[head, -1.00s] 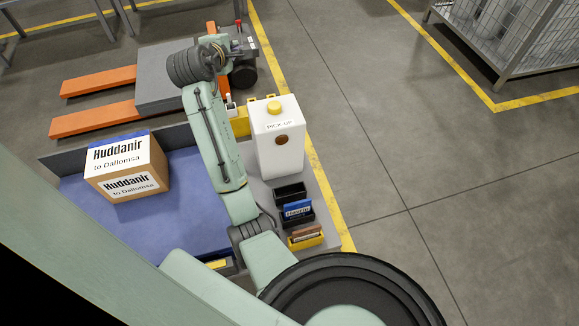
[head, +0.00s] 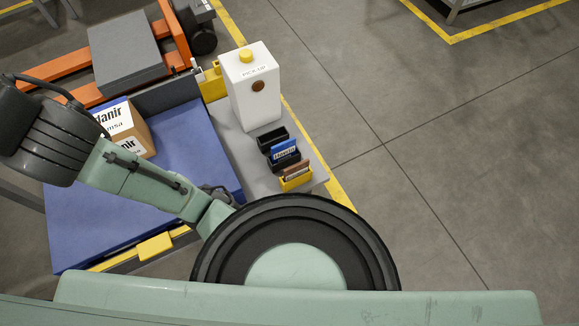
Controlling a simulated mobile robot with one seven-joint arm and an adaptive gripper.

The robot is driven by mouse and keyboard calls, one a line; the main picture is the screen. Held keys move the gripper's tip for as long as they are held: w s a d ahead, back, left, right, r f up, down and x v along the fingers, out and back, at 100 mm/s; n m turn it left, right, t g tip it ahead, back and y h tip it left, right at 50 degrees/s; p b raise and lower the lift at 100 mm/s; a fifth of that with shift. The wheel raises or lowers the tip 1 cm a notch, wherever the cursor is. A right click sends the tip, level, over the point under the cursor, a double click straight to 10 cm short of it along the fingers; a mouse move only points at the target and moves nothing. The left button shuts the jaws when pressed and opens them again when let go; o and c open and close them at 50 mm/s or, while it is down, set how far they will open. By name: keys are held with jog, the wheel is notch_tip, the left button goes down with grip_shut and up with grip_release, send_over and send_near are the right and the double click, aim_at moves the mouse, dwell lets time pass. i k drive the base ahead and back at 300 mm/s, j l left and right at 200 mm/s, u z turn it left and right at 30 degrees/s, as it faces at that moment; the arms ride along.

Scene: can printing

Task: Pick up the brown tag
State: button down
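The brown tag (head: 297,170) stands in a small yellow holder (head: 296,183) near the front corner of a grey shelf. A blue tag (head: 285,149) stands in a dark holder just behind it. An empty-looking black holder (head: 271,138) is behind that. My arm reaches to the left over the blue surface, away from the tags. My gripper is outside the picture, so its state does not show.
A white container (head: 253,92) marked PICK-UP stands behind the holders on the grey shelf (head: 234,150). A cardboard box (head: 139,128) sits on the blue surface (head: 90,220), partly hidden by my arm. An orange pallet truck (head: 62,64) is behind. Floor at right is clear.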

aim_at(298, 169)
jog(key=k+j+z, duration=0.15)
jog(key=z, duration=0.2)
jog(key=k+j+z, duration=0.1)
jog(key=k+z, duration=0.15)
jog(key=z, duration=0.15)
